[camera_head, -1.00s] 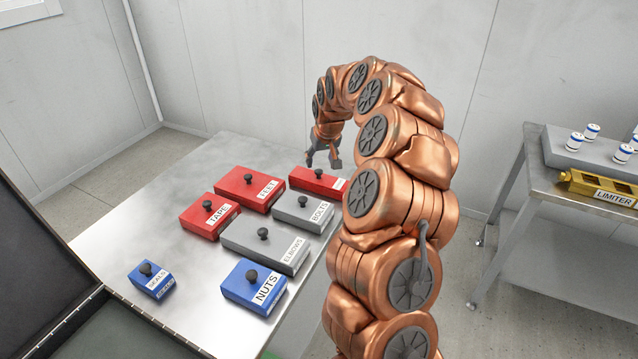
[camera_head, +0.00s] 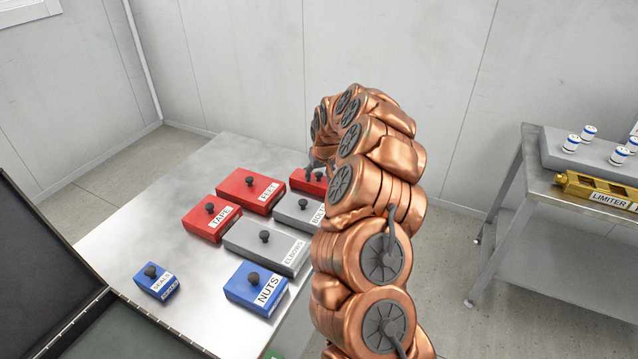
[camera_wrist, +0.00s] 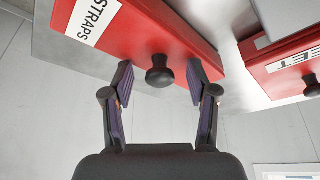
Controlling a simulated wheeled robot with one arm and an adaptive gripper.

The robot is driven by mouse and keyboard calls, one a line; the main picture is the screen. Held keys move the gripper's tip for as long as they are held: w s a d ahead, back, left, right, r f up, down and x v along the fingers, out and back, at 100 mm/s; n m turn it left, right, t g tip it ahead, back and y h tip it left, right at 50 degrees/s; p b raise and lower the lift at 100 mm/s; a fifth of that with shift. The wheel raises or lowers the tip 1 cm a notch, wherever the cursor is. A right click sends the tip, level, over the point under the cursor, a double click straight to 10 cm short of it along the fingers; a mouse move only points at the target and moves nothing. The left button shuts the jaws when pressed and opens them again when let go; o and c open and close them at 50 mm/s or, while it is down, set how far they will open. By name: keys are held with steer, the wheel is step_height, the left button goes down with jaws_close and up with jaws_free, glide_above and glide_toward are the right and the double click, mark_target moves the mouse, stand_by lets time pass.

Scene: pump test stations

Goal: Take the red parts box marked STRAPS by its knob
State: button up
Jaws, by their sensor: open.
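The red parts box marked STRAPS (camera_wrist: 140,30) fills the upper part of the wrist view, with its white label at the left and a dark round knob (camera_wrist: 159,72) on its lid. My gripper (camera_wrist: 159,84) is open, one finger on each side of the knob, with clear gaps between fingers and knob. In the head view the red box (camera_head: 306,183) stands at the far right of the table's group of boxes. There my arm hides part of it, including its label, and most of the gripper.
The red FEET box (camera_head: 249,191) stands close beside it, also in the wrist view (camera_wrist: 285,68). Red TAPE (camera_head: 208,222), grey BOLTS (camera_head: 296,214), grey ELBOWS (camera_head: 266,246), blue NUTS (camera_head: 255,288) and blue SEALS (camera_head: 155,281) boxes share the metal table (camera_head: 200,170).

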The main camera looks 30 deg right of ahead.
jaws_close()
stand_by(0.5)
